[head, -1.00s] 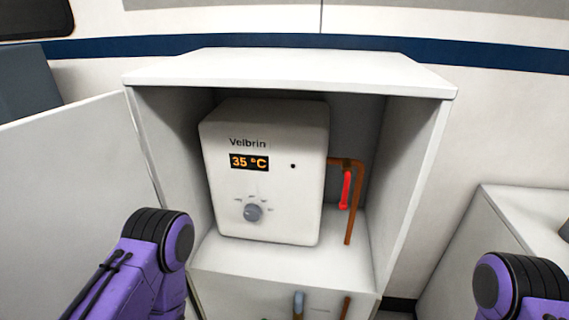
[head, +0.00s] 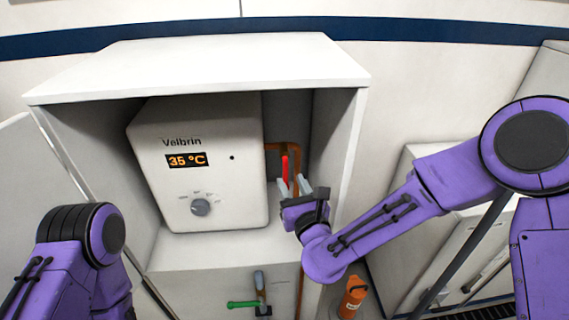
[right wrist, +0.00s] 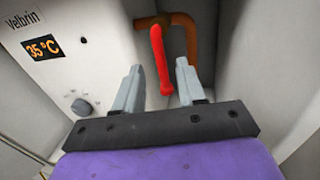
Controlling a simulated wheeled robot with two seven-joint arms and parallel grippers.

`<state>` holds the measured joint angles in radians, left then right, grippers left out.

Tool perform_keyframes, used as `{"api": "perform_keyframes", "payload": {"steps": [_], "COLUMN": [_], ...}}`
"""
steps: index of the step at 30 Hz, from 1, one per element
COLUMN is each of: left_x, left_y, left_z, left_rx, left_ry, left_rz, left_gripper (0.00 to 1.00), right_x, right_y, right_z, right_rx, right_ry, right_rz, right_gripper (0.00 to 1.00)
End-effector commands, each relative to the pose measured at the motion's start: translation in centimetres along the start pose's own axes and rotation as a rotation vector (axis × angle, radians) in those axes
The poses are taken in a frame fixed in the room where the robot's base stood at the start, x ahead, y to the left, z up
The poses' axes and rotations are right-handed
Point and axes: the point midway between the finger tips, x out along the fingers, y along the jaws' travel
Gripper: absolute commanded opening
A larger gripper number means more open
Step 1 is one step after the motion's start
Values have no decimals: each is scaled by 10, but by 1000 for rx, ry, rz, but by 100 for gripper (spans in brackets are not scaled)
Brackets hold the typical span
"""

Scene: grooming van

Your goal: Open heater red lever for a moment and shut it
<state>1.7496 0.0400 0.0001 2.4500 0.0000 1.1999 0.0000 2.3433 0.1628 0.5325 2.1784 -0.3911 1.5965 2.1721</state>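The heater (head: 235,190) is a white box marked Velbrin inside an open cabinet, with an orange display reading 35 °C and a grey knob. The red lever (head: 285,168) hangs down from a copper pipe (head: 297,158) right of the heater. In the right wrist view the red lever (right wrist: 161,65) points down toward the gap between my fingers. My right gripper (head: 294,184) is open, its grey fingertips at either side of the lever's lower end. In the right wrist view the gripper (right wrist: 158,82) shows no finger touching the lever. My left gripper is out of view; only my left arm shows.
The cabinet (head: 338,130) encloses the heater, its right wall close to my right gripper. A green-handled valve (head: 243,304) is on the panel below. An orange bottle (head: 353,298) stands at the lower right. A cabinet door (head: 25,170) stands at the left.

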Motion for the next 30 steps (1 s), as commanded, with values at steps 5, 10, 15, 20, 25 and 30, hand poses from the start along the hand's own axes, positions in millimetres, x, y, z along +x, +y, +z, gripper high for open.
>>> {"api": "perform_keyframes", "payload": {"steps": [5,10,15,20,25,30], "left_x": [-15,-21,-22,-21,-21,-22], "left_y": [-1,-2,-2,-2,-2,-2], "left_z": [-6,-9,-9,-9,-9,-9], "left_rx": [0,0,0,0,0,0], "left_ry": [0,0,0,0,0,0], "left_rz": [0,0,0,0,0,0], "left_gripper": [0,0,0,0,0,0], "right_x": [41,67,76,76,75,75], "right_y": [0,0,-1,-1,-1,-3], "right_z": [2,0,-1,-2,-2,-2], "right_rx": [-4,-5,-5,-5,-5,-5], "right_ry": [2,3,4,4,4,6], "right_rz": [-1,-1,-1,-1,-1,-2], "right_gripper": [40,40,40,40,0,0]}}
